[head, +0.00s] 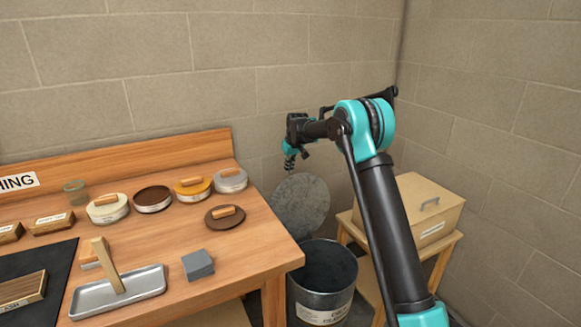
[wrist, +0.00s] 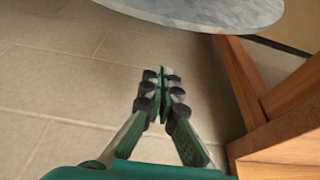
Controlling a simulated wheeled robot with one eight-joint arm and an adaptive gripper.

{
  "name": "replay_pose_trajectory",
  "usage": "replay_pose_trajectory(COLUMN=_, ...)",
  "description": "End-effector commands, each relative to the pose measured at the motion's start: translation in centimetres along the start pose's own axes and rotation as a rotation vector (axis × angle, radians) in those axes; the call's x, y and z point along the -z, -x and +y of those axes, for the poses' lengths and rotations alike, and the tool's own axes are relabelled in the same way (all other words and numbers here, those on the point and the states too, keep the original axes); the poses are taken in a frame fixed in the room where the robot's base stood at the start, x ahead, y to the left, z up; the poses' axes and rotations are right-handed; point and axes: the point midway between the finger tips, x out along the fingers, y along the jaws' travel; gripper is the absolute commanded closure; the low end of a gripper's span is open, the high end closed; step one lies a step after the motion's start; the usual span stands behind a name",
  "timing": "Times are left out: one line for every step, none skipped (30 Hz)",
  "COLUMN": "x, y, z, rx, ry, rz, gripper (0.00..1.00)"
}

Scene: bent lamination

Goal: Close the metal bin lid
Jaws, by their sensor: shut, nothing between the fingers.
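The metal bin (head: 325,297) stands on the floor between the workbench and a wooden stand, its dark inside showing. Its round grey lid (head: 300,205) stands raised at the back of the bin, so the bin is open. The lid's edge also shows at the top of the wrist view (wrist: 215,12). My gripper (head: 289,164) is just above the lid's upper edge in the head view, near the wall. In the wrist view my gripper (wrist: 160,82) has its fingers together and empty, apart from the lid in the picture. Contact with the lid cannot be told from the head view.
The workbench (head: 235,258) fills the left, with several round tins (head: 193,188), a metal tray (head: 118,293) and a grey block (head: 198,265). A tan box with a handle (head: 420,208) sits on the wooden stand (head: 438,262) at right. Block walls (head: 310,55) stand close behind.

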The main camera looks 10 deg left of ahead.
Motion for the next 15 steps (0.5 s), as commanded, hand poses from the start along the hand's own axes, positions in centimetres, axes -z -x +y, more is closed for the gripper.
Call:
replay_pose_trajectory(x=0.0, y=-1.1, z=0.0, rx=0.0, ry=0.0, rz=0.0, gripper=1.0)
replay_pose_trajectory(x=0.0, y=-1.6, z=0.0, rx=0.0, ry=0.0, rz=0.0, gripper=1.0)
replay_pose_trajectory(x=0.0, y=-2.3, z=0.0, rx=0.0, ry=0.0, rz=0.0, gripper=1.0)
replay_pose_trajectory(x=0.0, y=-2.8, z=0.0, rx=0.0, ry=0.0, rz=0.0, gripper=1.0)
replay_pose_trajectory(x=0.0, y=-3.3, z=0.0, rx=0.0, ry=0.0, rz=0.0, gripper=1.0)
replay_pose_trajectory(x=0.0, y=-3.9, z=0.0, rx=0.0, ry=0.0, rz=0.0, gripper=1.0)
replay_pose_trajectory(x=0.0, y=-4.4, z=0.0, rx=0.0, ry=0.0, rz=0.0, gripper=1.0)
replay_pose_trajectory(x=0.0, y=-4.8, z=0.0, rx=0.0, ry=0.0, rz=0.0, gripper=1.0)
replay_pose_trajectory(x=0.0, y=-5.3, z=0.0, rx=0.0, ry=0.0, rz=0.0, gripper=1.0)
replay_pose_trajectory(x=0.0, y=-5.8, z=0.0, rx=0.0, ry=0.0, rz=0.0, gripper=1.0)
replay_pose_trajectory(x=0.0, y=-6.2, z=0.0, rx=0.0, ry=0.0, rz=0.0, gripper=1.0)
replay_pose_trajectory(x=-0.7, y=-5.7, z=0.0, rx=-0.001, ry=-0.001, rz=0.0, gripper=1.0)
replay_pose_trajectory(x=-1.0, y=-5.5, z=0.0, rx=0.0, ry=-0.001, rz=0.0, gripper=1.0)
replay_pose_trajectory(x=-1.3, y=-5.4, z=0.0, rx=0.0, ry=-0.001, rz=0.0, gripper=1.0)
replay_pose_trajectory(x=-1.8, y=-5.3, z=0.0, rx=0.0, ry=-0.001, rz=0.0, gripper=1.0)
